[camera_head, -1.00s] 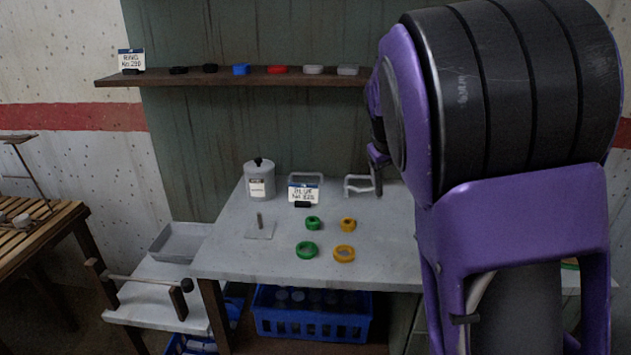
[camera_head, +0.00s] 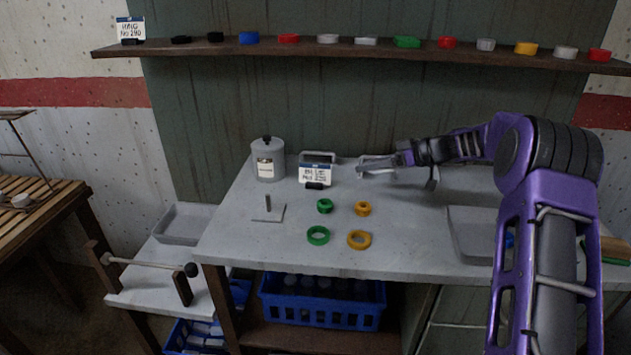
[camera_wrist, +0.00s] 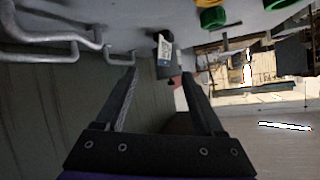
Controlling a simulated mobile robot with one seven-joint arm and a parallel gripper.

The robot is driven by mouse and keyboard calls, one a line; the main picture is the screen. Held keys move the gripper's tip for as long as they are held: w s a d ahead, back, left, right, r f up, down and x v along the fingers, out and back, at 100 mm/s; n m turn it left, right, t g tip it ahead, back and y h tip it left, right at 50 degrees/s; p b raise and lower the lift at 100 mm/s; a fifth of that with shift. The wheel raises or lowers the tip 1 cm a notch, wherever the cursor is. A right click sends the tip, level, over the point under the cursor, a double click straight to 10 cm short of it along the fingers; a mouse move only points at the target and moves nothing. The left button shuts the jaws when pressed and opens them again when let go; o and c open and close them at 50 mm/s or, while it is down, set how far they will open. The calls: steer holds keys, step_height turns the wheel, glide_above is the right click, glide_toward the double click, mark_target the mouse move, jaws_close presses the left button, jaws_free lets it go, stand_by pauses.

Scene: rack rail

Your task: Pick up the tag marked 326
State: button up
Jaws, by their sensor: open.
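A small white tag with a blue top edge (camera_head: 314,176) stands in a black base on the grey table, in front of a metal handle; I cannot read its number for sure. In the wrist view this tag (camera_wrist: 165,47) shows sideways, just beyond the fingertips. A similar tag (camera_head: 131,29) stands at the left end of the shelf and seems to read 290. My gripper (camera_head: 375,169) is to the right of the table tag, apart from it and pointing left, low over the table's back. In the wrist view my gripper (camera_wrist: 160,75) is open, with nothing between its fingers.
A grey lidded canister (camera_head: 268,162) stands left of the tag. Green rings (camera_head: 318,236) and yellow rings (camera_head: 359,240) lie in front. Metal handles (camera_wrist: 60,45) are close to the fingers. A peg on a plate (camera_head: 268,212) is at left. The shelf (camera_head: 340,49) runs above.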

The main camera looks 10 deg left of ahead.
mark_target(323, 176)
steer(key=x, duration=1)
steer(key=shift+s+f, duration=0.1)
steer(key=x, duration=0.4)
steer(key=shift+s+a, duration=0.25)
steer(key=shift+w+a+f, duration=0.2)
steer(key=shift+a+f, duration=0.05)
steer(key=shift+a, duration=0.2)
jaws_close()
